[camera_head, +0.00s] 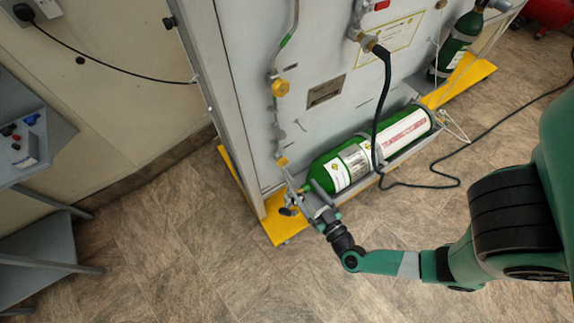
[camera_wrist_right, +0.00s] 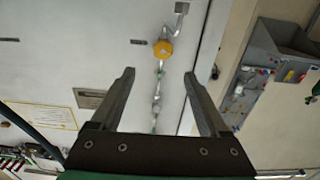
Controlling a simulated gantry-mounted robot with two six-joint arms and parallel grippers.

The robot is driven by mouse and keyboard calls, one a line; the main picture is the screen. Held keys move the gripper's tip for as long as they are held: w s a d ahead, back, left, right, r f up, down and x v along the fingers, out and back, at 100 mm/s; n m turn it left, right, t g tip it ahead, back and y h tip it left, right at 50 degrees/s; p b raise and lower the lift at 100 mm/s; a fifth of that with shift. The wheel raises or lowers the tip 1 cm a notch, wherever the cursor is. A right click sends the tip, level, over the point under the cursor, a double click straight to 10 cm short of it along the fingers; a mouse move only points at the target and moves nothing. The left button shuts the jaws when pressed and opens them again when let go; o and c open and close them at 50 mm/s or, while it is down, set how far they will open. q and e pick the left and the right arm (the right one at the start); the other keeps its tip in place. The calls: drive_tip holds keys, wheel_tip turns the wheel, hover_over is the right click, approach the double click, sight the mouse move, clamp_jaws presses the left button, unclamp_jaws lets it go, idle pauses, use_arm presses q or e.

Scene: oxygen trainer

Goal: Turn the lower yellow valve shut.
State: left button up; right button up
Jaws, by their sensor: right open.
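The lower yellow valve (camera_head: 282,161) sits low on the pipe at the left of the pale panel. The upper yellow valve (camera_head: 280,88) is above it on the same pipe line. My right gripper (camera_head: 291,195) is just below the lower valve, near the panel's foot, and does not visibly hold it. In the right wrist view its jaws (camera_wrist_right: 158,75) are spread and empty. A yellow valve (camera_wrist_right: 163,48) shows beyond and between the fingertips there; I cannot tell which one it is. My left gripper is not in view.
A green cylinder (camera_head: 345,171) lies in a cradle right of my right gripper. A black hose (camera_head: 386,85) hangs in front of it. The yellow base plate (camera_head: 286,224) runs along the floor. A grey bench (camera_head: 60,130) stands at left; floor between is clear.

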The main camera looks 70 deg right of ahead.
sight(284, 163)
drive_tip(key=b+x, duration=0.4)
drive_tip(key=x, duration=0.7)
drive_tip(key=shift+w+a, duration=0.2)
drive_tip(key=shift+w+d, duration=0.25)
drive_tip(key=shift+w, duration=0.05)
clamp_jaws()
